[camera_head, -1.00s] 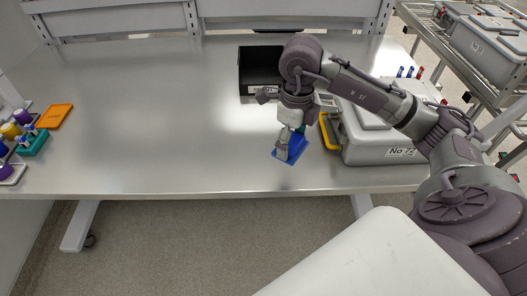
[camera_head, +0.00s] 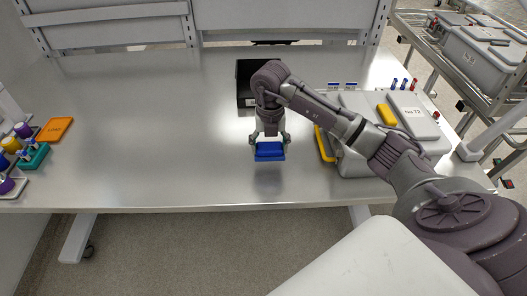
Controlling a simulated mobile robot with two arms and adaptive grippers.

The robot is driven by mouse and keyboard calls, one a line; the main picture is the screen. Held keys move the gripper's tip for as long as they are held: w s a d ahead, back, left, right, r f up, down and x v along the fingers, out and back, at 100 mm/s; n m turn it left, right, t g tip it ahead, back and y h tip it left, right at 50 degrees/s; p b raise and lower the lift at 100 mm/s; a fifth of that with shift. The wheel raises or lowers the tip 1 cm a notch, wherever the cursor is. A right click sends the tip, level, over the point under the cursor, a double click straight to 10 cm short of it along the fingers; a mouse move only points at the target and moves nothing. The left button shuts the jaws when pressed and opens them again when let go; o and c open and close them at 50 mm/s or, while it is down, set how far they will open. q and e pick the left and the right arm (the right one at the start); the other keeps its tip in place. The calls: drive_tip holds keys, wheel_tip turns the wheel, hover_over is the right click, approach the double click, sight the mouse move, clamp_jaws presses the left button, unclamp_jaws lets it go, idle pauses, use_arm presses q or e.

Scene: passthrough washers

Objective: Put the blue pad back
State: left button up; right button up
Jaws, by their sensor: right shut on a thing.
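The blue pad (camera_head: 269,153) is in the jaws of my right gripper (camera_head: 269,142), with one finger at each side of it. It hangs level a little above the steel table, with a dark reflection under it. My right arm reaches in from the right across the grey box. My left gripper is not in view.
A black open bin (camera_head: 244,88) stands behind the right gripper, partly hidden by my arm. A grey lidded box (camera_head: 350,160) with yellow latches stands to the right. An orange pad (camera_head: 55,130) and a teal tube rack (camera_head: 34,158) are at the left. The table (camera_head: 150,130) is clear between.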

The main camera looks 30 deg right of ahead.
sight(264, 164)
drive_tip(key=shift+w+a+f, duration=0.35)
drive_tip(key=shift+w+f, duration=0.15)
drive_tip(key=shift+w, duration=0.3)
wheel_tip(264, 164, down, 4)
drive_tip(key=shift+r+p, duration=0.1)
drive_tip(key=shift+p, duration=0.8)
drive_tip(key=shift+f, duration=0.2)
drive_tip(key=o, duration=1.1)
drive_tip(key=shift+f, duration=0.1)
